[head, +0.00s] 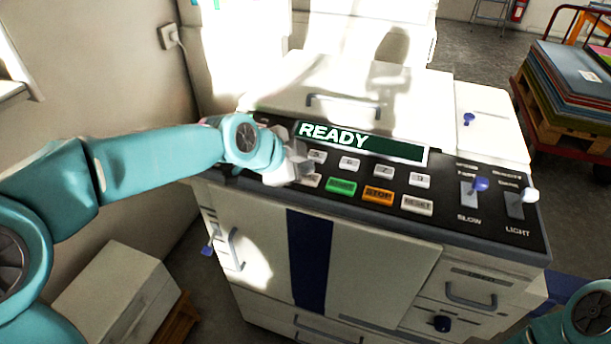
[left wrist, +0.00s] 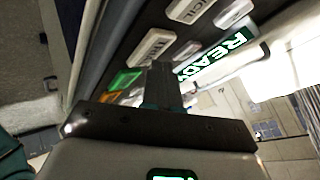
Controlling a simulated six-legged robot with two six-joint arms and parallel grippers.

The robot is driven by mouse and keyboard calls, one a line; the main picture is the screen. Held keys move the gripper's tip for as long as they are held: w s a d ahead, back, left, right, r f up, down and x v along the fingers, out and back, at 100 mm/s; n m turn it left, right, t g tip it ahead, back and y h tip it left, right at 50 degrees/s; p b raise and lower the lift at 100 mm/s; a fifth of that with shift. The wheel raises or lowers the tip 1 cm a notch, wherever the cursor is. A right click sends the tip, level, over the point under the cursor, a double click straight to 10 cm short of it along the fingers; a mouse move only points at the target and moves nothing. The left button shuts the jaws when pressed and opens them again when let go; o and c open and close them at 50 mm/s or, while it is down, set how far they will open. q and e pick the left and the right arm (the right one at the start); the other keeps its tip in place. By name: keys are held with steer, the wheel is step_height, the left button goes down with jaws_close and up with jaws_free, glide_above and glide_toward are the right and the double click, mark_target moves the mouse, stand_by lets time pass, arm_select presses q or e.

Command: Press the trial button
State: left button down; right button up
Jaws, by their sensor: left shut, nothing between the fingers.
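The duplicator's dark control panel (head: 450,218) carries a green button (head: 341,187), an orange STOP button (head: 378,195) and a white RESET button (head: 416,205). A white button (head: 312,181) left of the green one is partly hidden by my left gripper (head: 304,166); I cannot read its label. In the left wrist view, my shut, empty left gripper (left wrist: 163,82) points at the panel beside a white button (left wrist: 151,47) and the green button (left wrist: 122,80). I cannot tell whether the fingertips touch anything. My right gripper is out of view.
The display (head: 365,142) reads READY. Blue and white slider knobs (head: 480,184) stand up at the panel's right. A raised lid handle (head: 344,105) lies behind the display. A red cart with stacked boards (head: 575,70) is at the far right.

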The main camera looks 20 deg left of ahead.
arm_select(q)
steer(key=shift+f+b, duration=0.4)
steer(key=shift+b, duration=0.15)
stand_by(0.4)
steer(key=shift+r, duration=0.1)
steer(key=shift+r+p, duration=0.5)
steer(key=shift+r, duration=0.25)
step_height(320, 180, up, 5)
steer(key=p, duration=0.3)
stand_by(0.3)
stand_by(0.6)
